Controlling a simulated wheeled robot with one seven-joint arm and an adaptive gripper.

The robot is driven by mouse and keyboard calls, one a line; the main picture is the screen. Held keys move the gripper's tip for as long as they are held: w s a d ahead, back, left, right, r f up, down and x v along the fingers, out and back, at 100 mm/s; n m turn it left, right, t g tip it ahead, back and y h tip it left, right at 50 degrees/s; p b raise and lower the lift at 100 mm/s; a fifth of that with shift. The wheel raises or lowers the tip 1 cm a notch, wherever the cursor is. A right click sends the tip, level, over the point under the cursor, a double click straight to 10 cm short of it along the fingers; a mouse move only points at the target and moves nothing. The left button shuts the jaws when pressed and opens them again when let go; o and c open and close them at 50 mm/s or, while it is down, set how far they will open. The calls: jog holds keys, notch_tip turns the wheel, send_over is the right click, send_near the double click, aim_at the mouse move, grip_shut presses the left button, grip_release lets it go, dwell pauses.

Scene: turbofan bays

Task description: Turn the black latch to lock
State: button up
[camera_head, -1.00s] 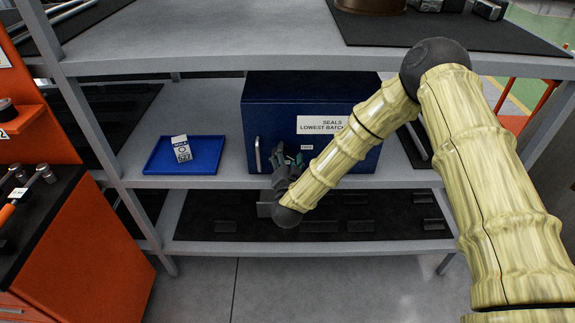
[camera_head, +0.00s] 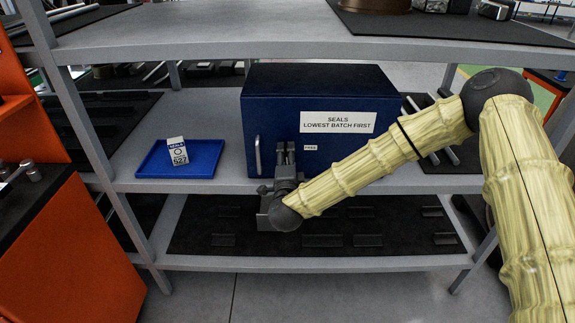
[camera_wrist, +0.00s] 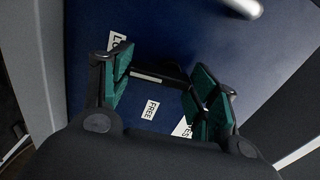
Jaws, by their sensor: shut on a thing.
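A dark blue cabinet (camera_head: 355,100) labelled "SEALS LOWEST BATCH FIRST" stands shut on the middle shelf. Its silver handle (camera_head: 258,155) is at the door's left side and also shows in the wrist view (camera_wrist: 243,7). My gripper (camera_head: 285,148) is at the lower left of the door front, and hides the latch in the head view. In the wrist view, the black latch (camera_wrist: 152,74) lies between the green-padded fingers of my gripper (camera_wrist: 162,86), which is shut on it. A "FREE" label (camera_wrist: 151,110) is beside the latch; another label (camera_wrist: 117,41), starting with "L", is partly hidden.
A blue tray (camera_head: 150,170) with a small white seals box (camera_head: 178,152) on it sits left of the cabinet. The upper shelf (camera_head: 240,35) overhangs it. Below is a lower shelf with a dark mat (camera_head: 195,225). An orange cabinet (camera_head: 75,250) stands at left.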

jog(key=shift+m+b, duration=0.3)
jog(key=shift+m, duration=0.2)
jog(key=o, duration=1)
jog(key=shift+s, duration=0.1)
jog(key=s, duration=1.1)
jog(key=shift+s, duration=0.4)
jog(key=shift+f, duration=0.1)
